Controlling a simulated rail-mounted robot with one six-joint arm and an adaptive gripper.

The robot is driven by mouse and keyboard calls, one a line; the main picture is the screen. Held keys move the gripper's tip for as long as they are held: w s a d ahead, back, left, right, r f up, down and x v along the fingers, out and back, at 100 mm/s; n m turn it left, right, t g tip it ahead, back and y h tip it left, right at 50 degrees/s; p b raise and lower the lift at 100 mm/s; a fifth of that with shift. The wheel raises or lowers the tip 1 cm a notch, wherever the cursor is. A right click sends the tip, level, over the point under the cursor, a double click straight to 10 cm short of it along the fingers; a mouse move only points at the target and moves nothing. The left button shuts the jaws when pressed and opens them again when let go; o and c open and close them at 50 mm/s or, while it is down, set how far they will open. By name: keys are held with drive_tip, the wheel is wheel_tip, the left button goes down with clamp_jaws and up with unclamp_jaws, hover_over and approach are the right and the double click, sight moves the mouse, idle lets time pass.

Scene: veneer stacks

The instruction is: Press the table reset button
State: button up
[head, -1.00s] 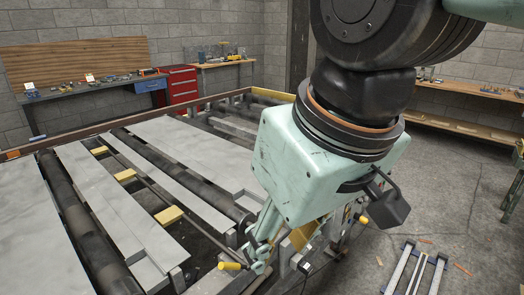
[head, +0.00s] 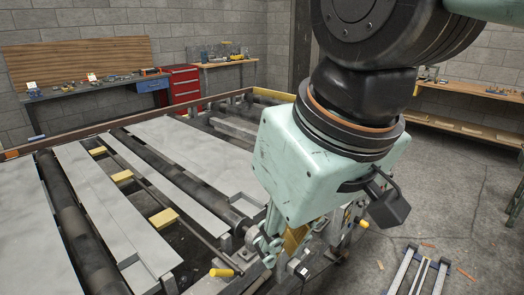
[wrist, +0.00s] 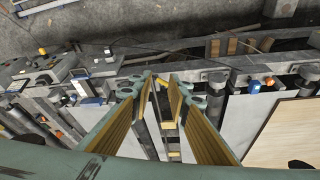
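My gripper (wrist: 162,84) points down over the front edge of the roller table (wrist: 215,76), its two yellow-padded fingers apart with nothing between them. In the head view my gripper (head: 278,243) is partly hidden by its own housing. No button is clearly labelled as the table reset button. A small blue part (wrist: 254,86) and an orange part (wrist: 268,80) sit on the table's front edge, right of the fingers. A grey unit with a yellow knob (wrist: 43,50) stands at the left; a yellow knob (head: 363,223) also shows right of my gripper in the head view.
Grey sheets (head: 178,150) lie across the table between dark rollers, with yellow blocks (head: 163,218) among them. A pale wooden sheet (wrist: 290,135) lies at the right in the wrist view. A red tool cabinet (head: 183,88) stands behind.

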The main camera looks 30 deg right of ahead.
clamp_jaws()
idle(0.8)
drive_tip(key=shift+w+r, duration=0.1)
drive_tip(key=shift+w, duration=0.05)
idle(0.3)
